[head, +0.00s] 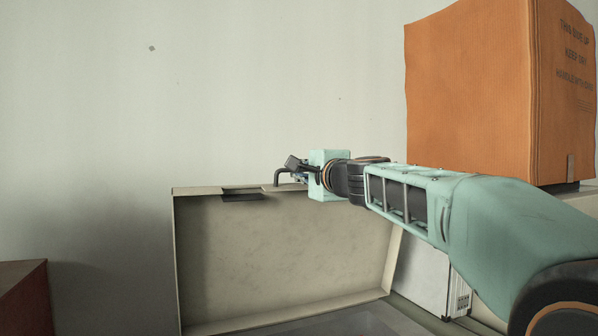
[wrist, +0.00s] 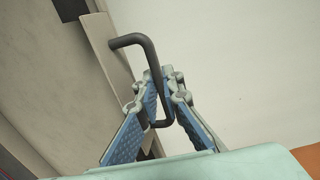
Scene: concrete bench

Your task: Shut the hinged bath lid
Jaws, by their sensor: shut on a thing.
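The bath lid (head: 290,250) stands open and roughly upright in the head view, with its shallow inner side facing me. Its surface also shows in the wrist view (wrist: 45,90) at the left. A dark bent handle (wrist: 135,41) sticks out from a pale plate at the lid's edge. My gripper (wrist: 160,100) is shut on this handle, its blue-padded fingers on either side of the bar. In the head view my gripper (head: 297,170) is at the lid's top edge, and my wrist partly hides the contact. Only a strip of the bath (head: 340,322) shows below the lid.
A large orange box (head: 490,90) stands at the right, behind my arm. A white unit with a vented side (head: 425,275) is right of the lid. A reddish-brown box (head: 22,300) is at the lower left. A plain wall is behind.

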